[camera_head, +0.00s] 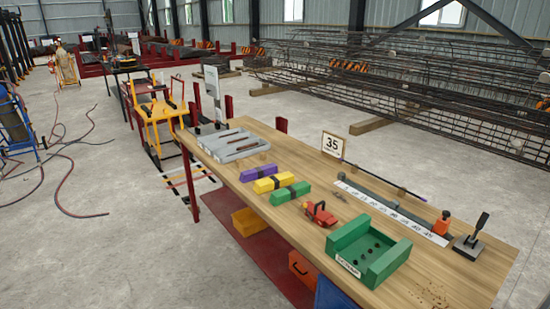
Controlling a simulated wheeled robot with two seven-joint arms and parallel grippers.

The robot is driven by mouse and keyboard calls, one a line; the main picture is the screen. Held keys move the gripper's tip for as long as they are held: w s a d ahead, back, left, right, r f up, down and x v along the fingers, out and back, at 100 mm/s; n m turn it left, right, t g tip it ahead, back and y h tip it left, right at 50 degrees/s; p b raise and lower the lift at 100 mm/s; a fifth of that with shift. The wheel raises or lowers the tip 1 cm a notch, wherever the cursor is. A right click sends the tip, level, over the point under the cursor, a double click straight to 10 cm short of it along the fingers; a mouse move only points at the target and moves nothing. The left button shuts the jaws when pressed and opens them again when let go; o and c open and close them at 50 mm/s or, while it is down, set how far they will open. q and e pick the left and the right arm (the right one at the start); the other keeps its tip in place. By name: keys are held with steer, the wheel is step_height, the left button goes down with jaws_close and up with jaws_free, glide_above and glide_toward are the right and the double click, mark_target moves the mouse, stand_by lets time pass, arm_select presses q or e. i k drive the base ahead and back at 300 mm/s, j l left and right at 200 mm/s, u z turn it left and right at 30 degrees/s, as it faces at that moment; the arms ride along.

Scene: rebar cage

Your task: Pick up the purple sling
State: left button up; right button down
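The purple sling (259,172) is a small folded bundle with a dark band around its middle. It lies on the wooden workbench (228,177), at the far end of a row of three slings. The yellow sling (273,183) lies just in front of it, and the green sling (290,193) is nearest in the row. Neither of my grippers shows in the head view.
A grey tray (228,144) lies beyond the slings. A red tool (319,213) and a green "scrap" box (368,250) stand nearer. A ruler strip (395,213), a "35" sign (333,145) and a dark lever (472,238) are on the right. Hoses (70,170) cross the left floor.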

mark_target(259, 173)
steer(key=i+j+z, duration=0.25)
steer(key=j, duration=0.4)
steer(key=i+j+z, duration=0.1)
steer(key=i+j, duration=0.15)
steer(key=i+j+z, duration=0.15)
steer(key=j, duration=0.35)
steer(key=i+j+z, duration=0.1)
steer(key=j, duration=0.25)
steer(key=i+j+z, duration=0.15)
steer(key=j, duration=0.25)
